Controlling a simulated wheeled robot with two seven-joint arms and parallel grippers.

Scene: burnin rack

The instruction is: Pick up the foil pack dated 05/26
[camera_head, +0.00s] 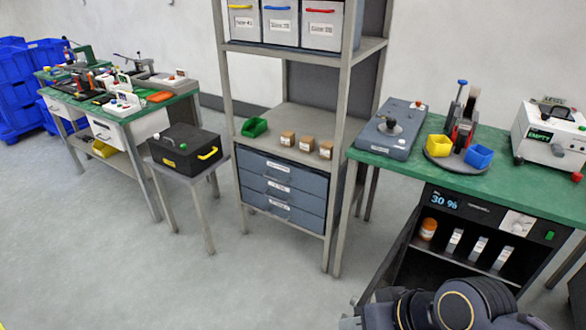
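Three silvery upright packs stand in a row on the shelf of an open dark cabinet under the right bench: a left pack (453,242), a middle pack (477,250) and a right pack (502,258). Their dates are too small to read, so I cannot tell which is 05/26. An orange-brown jar (428,229) stands left of them. My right arm shows at the bottom edge, in front of and below the cabinet; its gripper (352,322) is barely visible at the frame's edge and its fingers cannot be made out. My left gripper is not in view.
The cabinet (447,203) shows "30 %"; its door (398,240) stands open on the left. The green bench (400,163) above holds a grey device, yellow and blue bins and a white tester. A shelf rack (337,170) stands left. The floor (270,285) before it is clear.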

